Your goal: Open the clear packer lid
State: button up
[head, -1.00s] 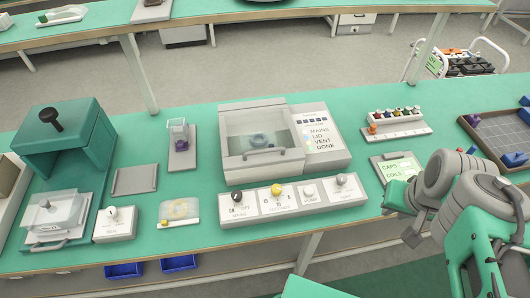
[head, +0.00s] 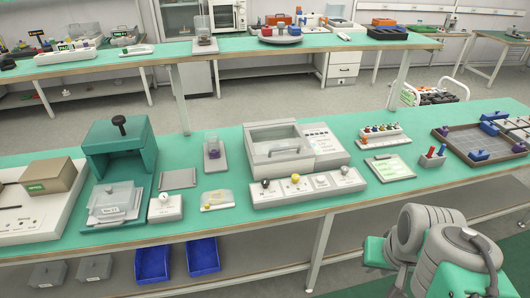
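The wide white machine with a clear lid (head: 282,148) stands in the middle of the green bench. Its lid is down, with a bar handle along the front edge. A round grey-blue item shows dimly through the lid. A labelled panel (head: 322,142) is on its right side. In front is a white control strip (head: 309,190) with several knobs, one yellow and one black. My gripper is not in view; only links of my arm show at the lower right, apart from the bench items.
Left of the machine are a teal press (head: 119,148), a clear-covered box (head: 116,203), a grey tray (head: 178,179) and a small dial box (head: 165,208). To the right are a rack of coloured pegs (head: 384,134), a clipboard (head: 389,168) and a large compartment tray (head: 475,158). Blue bins (head: 152,263) sit below.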

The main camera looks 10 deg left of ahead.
aim_at(309, 152)
jog(key=u, duration=1.4)
jog(key=i, duration=1)
